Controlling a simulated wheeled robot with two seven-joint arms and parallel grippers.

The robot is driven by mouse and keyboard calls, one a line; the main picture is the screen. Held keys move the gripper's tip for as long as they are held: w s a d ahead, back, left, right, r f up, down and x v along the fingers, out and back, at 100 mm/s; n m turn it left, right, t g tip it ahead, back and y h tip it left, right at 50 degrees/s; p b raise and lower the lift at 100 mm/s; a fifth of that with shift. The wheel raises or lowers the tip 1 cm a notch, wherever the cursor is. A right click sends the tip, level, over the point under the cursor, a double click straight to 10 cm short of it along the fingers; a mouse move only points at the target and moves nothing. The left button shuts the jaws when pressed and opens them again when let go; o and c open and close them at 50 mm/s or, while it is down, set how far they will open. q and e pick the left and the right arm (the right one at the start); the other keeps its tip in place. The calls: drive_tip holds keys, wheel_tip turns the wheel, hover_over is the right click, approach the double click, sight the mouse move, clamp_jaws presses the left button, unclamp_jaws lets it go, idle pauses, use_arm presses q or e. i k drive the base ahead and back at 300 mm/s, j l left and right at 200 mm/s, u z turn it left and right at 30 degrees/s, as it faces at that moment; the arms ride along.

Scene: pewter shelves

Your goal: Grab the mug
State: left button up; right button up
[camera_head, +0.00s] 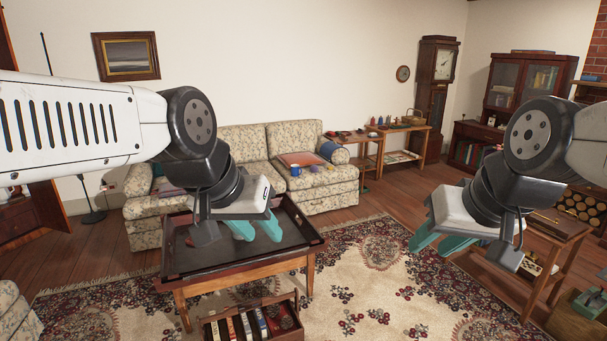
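I cannot make out a mug for certain in the head view. A small blue object (295,171) sits on the sofa seat, too small to tell what it is. My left gripper (259,235) is over the dark tray-topped table, its teal fingers apart and nothing visible between them. My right gripper (430,248) is above the rug at the right, its teal fingers also apart and empty. My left arm and gripper hide part of the tabletop and sofa.
A side table (557,225) is at the right. Patterned rug (375,290) lies open between them.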

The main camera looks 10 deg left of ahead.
sight(295, 169)
drive_tip(key=i+l+z, duration=0.1)
drive_tip(key=i+z, duration=0.35)
drive_tip(key=i, duration=0.25)
drive_tip(key=i+l+z, duration=0.15)
drive_tip(key=i+z, duration=0.25)
drive_tip(key=i, duration=0.4)
drive_tip(key=i+j+z, duration=0.1)
drive_tip(key=i+z, duration=0.3)
drive_tip(key=i, duration=0.35)
drive_tip(key=i+j+u, duration=0.1)
drive_tip(key=i+u, duration=0.3)
drive_tip(key=i, duration=0.15)
drive_tip(key=i+u, duration=0.4)
drive_tip(key=i, duration=0.15)
drive_tip(key=i+l+u, duration=0.25)
drive_tip(key=i+u, duration=0.15)
drive_tip(key=i, duration=0.15)
drive_tip(key=i+j+u, duration=0.15)
drive_tip(key=i+u, duration=0.7)
drive_tip(key=i, duration=0.15)
drive_tip(key=i+l+u, duration=0.25)
drive_tip(key=i+u, duration=0.15)
drive_tip(key=i+l+u, duration=0.4)
drive_tip(key=i, duration=0.15)
drive_tip(key=i+l+u, duration=1)
drive_tip(key=l+u, duration=0.15)
